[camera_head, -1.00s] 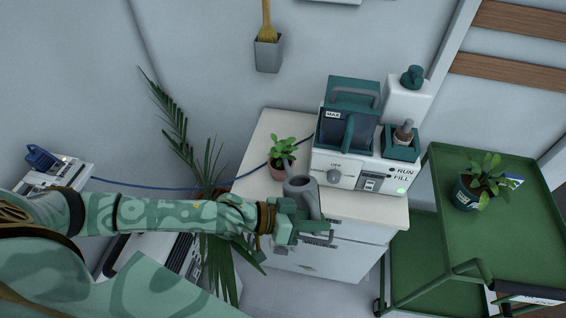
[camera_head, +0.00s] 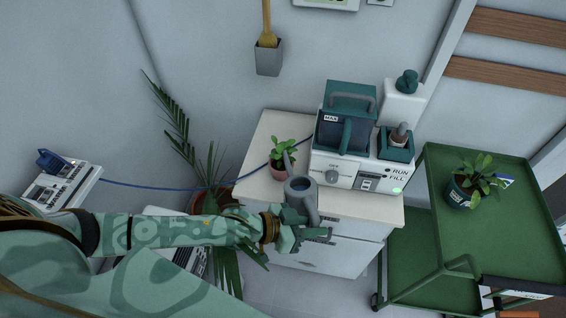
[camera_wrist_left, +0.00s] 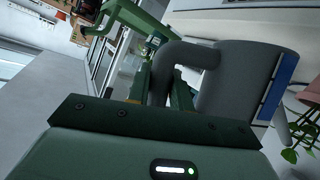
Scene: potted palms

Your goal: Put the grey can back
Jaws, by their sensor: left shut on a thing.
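The grey can (camera_head: 300,194) is a small watering can with a round open top and a thin spout. In the head view it is at the front edge of the white cabinet top (camera_head: 262,187); I cannot tell whether it touches the cabinet. My left gripper (camera_head: 297,230) is shut on its handle. In the left wrist view, the can body (camera_wrist_left: 232,85) bears a blue strip, and its curved handle (camera_wrist_left: 183,55) runs between the fingers of my left gripper (camera_wrist_left: 160,85). My right gripper is not in view.
A potted plant (camera_head: 283,150) stands beside the can on the cabinet. A white-and-teal machine (camera_head: 345,170) with a bottle takes up the right of the top. A green cart (camera_head: 500,235) with a potted plant (camera_head: 465,190) stands at right. A palm (camera_head: 215,165) is behind my arm.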

